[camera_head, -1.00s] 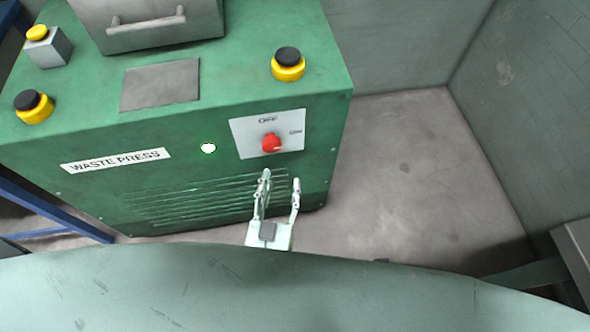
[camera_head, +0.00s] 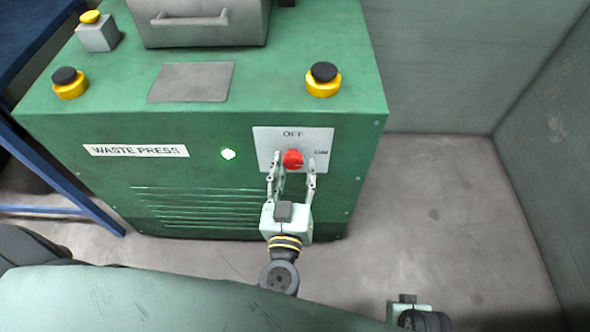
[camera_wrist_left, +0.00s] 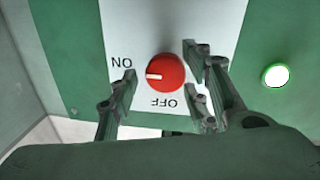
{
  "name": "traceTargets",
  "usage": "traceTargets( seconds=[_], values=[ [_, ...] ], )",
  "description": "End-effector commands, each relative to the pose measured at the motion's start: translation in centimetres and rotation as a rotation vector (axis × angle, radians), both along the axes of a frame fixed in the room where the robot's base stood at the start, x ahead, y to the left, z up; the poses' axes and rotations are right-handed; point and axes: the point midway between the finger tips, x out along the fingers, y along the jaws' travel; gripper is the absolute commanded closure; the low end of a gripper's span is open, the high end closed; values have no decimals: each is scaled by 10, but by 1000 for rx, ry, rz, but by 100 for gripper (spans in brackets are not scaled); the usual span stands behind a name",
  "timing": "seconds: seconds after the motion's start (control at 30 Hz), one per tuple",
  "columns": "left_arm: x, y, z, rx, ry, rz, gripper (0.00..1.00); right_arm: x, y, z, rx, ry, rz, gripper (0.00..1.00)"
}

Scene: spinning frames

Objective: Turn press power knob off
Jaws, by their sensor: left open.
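The red power knob (camera_head: 293,159) sits on a white plate (camera_head: 262,140) on the front of the green waste press (camera_head: 100,185). OFF is printed above it and ON to its right. In the left wrist view, upside down, the knob (camera_wrist_left: 165,73) has a white mark pointing to the ON side. My left gripper (camera_head: 294,164) is open, its fingers on either side of the knob; I cannot tell whether they touch it. Its fingers (camera_wrist_left: 160,75) also show in the left wrist view. My right gripper (camera_head: 408,304) shows partly at the bottom edge, its fingers unclear.
A round light (camera_head: 228,154) glows left of the plate. Two yellow-and-black buttons (camera_head: 323,82) (camera_head: 70,84) and a grey box with a yellow button (camera_head: 97,34) sit on the press top. Bare floor (camera_head: 430,210) lies right of the press, up to the walls.

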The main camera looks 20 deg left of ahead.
Motion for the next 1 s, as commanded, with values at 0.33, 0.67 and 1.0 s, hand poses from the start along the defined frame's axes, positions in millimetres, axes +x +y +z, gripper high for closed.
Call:
traceTargets(
  seconds=[0.33,0.67,1.0],
  values=[
    [1,0,0,0,0,0,66,0,0,1,0,-1,0,100],
    [0,-1,0,-1,1,-4,95,0,0,1,0,-1,0,100],
    [0,-3,0,-47,-10,-9,96,-3,-1,-4,-1,5,0,100]
  ],
)
